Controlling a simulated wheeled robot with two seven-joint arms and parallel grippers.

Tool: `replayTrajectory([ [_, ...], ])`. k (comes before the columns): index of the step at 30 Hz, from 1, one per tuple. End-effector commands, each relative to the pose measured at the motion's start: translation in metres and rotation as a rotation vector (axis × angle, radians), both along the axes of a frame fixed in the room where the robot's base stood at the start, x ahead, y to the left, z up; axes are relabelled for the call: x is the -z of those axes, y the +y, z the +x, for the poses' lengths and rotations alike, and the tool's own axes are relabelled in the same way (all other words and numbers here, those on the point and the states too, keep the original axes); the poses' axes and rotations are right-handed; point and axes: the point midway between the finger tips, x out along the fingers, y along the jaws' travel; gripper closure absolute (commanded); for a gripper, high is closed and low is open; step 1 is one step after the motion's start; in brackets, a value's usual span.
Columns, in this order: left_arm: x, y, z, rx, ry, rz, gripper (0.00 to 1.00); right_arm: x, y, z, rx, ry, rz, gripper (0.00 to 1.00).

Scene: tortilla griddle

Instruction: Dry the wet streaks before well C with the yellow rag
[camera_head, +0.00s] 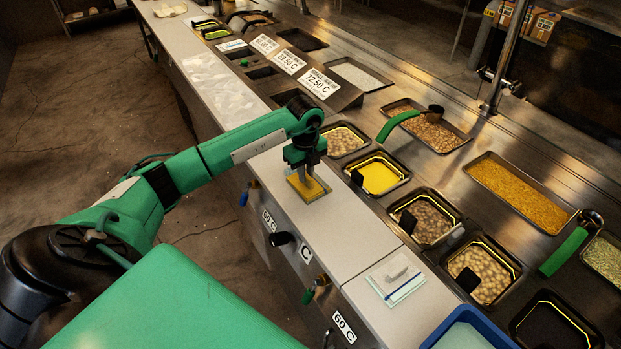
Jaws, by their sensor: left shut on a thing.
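My left gripper (305,172) points down and is shut on the yellow rag (300,191). The rag is flat and square, at the level of the pale counter ledge (345,225), above the front panel marked with a C label (306,253). I cannot tell whether it presses on the surface. Pale, glossy streaks (225,90) show on the ledge farther up and left of the rag. No clear streaks show right around the rag; the gripper and arm hide part of the ledge there. My right gripper is not in view.
Wells with food, such as a yellow one (379,175), line the ledge's right side. Knobs (282,239) stick out of the front panel.

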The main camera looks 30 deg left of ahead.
Motion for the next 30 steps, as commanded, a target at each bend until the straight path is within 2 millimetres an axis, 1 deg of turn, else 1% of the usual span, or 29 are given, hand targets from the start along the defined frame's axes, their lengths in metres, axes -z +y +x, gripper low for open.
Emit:
replayTrajectory([
  [1,0.002,0.007,0.002,-0.002,0.0,0.002,1.0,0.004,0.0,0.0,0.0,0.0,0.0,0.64],
  [3,0.002,0.014,0.005,-0.002,0.0,0.002,1.0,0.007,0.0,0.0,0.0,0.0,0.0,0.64],
  [6,0.002,0.02,0.007,-0.001,0.001,0.001,1.0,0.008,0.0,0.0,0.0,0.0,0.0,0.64],
  [17,0.001,0.023,0.008,0.0,0.002,0.002,1.0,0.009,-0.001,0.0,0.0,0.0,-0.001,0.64],
  [30,0.001,0.064,0.023,-0.001,0.001,0.003,1.0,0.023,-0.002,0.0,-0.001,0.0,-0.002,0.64],
])
